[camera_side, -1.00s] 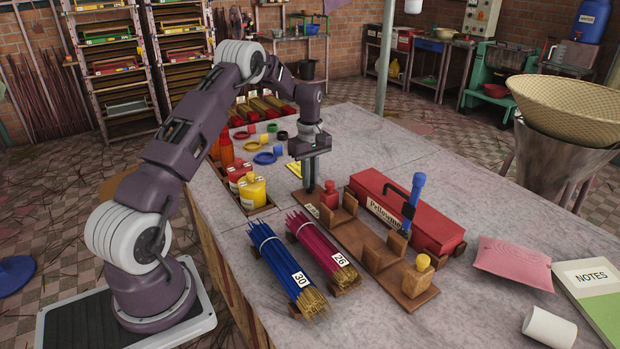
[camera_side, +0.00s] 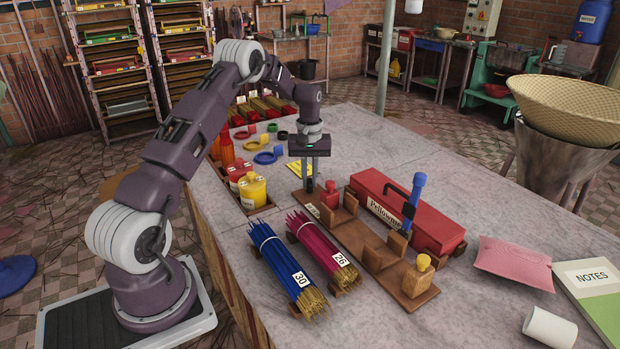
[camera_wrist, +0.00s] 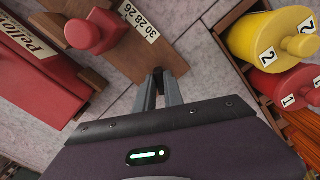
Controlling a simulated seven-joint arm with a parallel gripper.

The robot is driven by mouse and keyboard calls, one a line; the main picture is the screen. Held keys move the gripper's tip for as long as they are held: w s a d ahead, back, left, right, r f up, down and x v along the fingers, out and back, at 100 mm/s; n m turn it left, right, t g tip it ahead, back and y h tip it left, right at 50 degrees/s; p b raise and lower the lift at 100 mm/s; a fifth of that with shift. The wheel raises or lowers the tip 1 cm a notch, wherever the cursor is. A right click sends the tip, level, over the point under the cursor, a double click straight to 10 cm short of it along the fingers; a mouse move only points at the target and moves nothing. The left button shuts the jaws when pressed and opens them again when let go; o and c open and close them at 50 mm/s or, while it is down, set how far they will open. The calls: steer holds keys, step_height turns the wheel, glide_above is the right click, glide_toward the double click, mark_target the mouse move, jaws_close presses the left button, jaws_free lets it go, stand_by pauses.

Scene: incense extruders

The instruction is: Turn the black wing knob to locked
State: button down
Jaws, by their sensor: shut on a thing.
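My gripper (camera_side: 309,184) points straight down at the far end of the long wooden rack (camera_side: 352,235). It also shows in the wrist view (camera_wrist: 158,78), its two fingers close together. It is shut on a small dark piece at the end of the wooden board, beside the "30 28 26" label; I take this to be the black wing knob. The fingertips hide nearly all of it, so its wing direction and any locked mark cannot be read. A red knob-topped piece (camera_side: 329,195) stands on the rack just right of my fingers, apart from them.
A red box (camera_side: 430,232) lies behind the rack, with a blue-handled tool (camera_side: 414,198) near it. Blue (camera_side: 282,265) and magenta (camera_side: 322,252) stick bundles lie in front. Yellow and red jars (camera_side: 252,192) stand left.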

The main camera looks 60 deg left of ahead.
steer(key=m, duration=0.6)
steer(key=shift+a+m, duration=0.1)
steer(key=shift+m, duration=0.2)
steer(key=m, duration=0.4)
steer(key=shift+s+a+m, duration=0.1)
steer(key=shift+m, duration=0.6)
steer(key=c, duration=1.4)
jaws_free()
steer(key=shift+c, duration=0.2)
steer(key=shift+r, duration=0.1)
step_height(320, 180, up, 7)
steer(key=shift+f, duration=0.1)
